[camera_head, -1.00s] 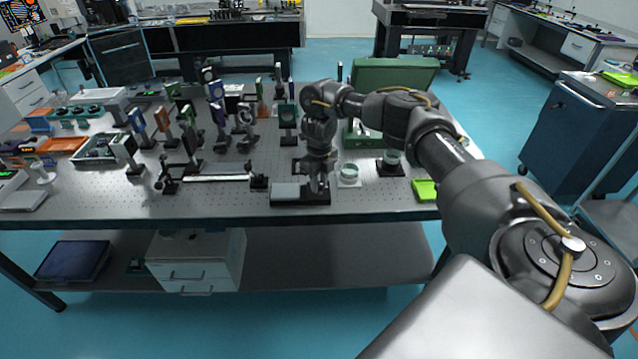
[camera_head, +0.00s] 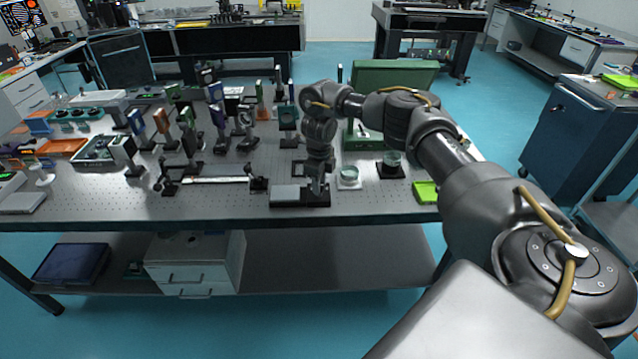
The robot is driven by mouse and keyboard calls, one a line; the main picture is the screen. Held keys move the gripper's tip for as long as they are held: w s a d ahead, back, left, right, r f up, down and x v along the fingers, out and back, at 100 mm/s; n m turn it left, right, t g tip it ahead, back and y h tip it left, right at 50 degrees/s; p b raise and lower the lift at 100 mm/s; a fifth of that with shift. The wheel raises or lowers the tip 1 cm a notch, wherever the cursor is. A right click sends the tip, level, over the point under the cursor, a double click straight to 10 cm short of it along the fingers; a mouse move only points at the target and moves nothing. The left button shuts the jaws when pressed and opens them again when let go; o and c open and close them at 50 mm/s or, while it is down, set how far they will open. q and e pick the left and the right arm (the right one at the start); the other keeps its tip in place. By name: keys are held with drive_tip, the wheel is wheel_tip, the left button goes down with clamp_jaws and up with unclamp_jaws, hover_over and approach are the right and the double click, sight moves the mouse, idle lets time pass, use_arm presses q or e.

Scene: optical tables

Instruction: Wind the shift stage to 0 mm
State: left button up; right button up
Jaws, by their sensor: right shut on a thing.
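The shift stage (camera_head: 285,194) appears to be the low black base with a pale grey plate near the front edge of the optical table. My right gripper (camera_head: 317,187) points down at the right end of this stage. It is shut on a small part there, which looks like the stage's knob; the fingers mostly hide it. Any millimetre scale is too small to read. My left gripper is not in view.
Glass dishes stand close to the right of the gripper, one on a white base (camera_head: 348,178) and one on a black base (camera_head: 392,164). A rail (camera_head: 215,180) lies to the left. Several optic mounts crowd the table behind. A green case (camera_head: 393,76) stands at the back.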

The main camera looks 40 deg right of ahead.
drive_tip(key=o, duration=1)
drive_tip(key=shift+r, duration=0.1)
wheel_tip(320, 180, up, 11)
drive_tip(key=p, duration=0.1)
drive_tip(key=shift+f, duration=0.2)
